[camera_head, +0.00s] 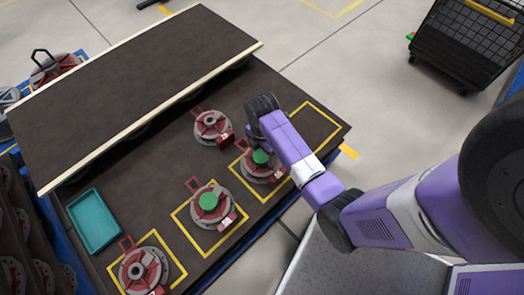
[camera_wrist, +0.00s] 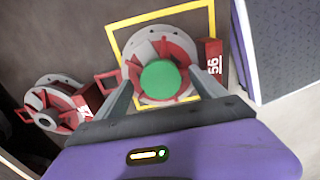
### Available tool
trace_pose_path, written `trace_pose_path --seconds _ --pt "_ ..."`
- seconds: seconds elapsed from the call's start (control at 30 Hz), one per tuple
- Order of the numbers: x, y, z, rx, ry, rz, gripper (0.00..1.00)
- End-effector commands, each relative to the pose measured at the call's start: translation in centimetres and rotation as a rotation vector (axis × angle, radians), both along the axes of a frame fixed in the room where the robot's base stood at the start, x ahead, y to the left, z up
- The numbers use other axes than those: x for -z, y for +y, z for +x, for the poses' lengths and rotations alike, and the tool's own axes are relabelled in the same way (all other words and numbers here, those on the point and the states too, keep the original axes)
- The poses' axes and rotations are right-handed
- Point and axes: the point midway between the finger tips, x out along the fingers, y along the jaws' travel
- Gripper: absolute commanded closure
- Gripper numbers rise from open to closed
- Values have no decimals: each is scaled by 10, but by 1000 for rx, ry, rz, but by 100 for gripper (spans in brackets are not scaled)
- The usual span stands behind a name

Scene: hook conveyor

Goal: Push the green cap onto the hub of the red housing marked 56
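The red housing marked 56 (camera_wrist: 160,48) lies inside a yellow square, with its number on a red block at its right. It also shows in the head view (camera_head: 253,173), partly hidden by my gripper. The green cap (camera_wrist: 160,76) is at the middle of this housing, over the hub; it also shows in the head view (camera_head: 261,157). I cannot tell how far down it sits. My gripper (camera_wrist: 160,80) is right above the housing, its fingers spread on the two sides of the cap. The fingers look apart from the cap, though contact is hard to judge.
Another housing with a green cap (camera_head: 208,201) lies to the lower left. Uncapped housings lie at the back (camera_head: 212,127) and front left (camera_head: 143,270). A teal tray (camera_head: 95,221) is at left. A raised dark shelf (camera_head: 130,80) runs behind. One yellow square at right (camera_head: 325,115) is empty.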

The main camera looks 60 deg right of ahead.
Motion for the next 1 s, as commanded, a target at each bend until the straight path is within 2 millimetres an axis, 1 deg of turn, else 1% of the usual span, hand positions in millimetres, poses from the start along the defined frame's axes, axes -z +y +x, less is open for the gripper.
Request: trace_pose_path --seconds 0.17,0.27,0.37,0.5,0.6,0.7,0.83,1.0 --pt "-1 0 0 0 0 0 20" --pt "-9 0 1 0 -2 -2 20" --pt "-23 0 1 0 -3 -2 20" --pt "-48 0 1 -1 -3 -2 20" --pt "-62 0 1 -1 -2 -2 20" --pt "-72 0 1 0 -2 -2 20" --pt "-78 0 0 0 0 0 20" --pt "-78 0 0 0 0 0 20"
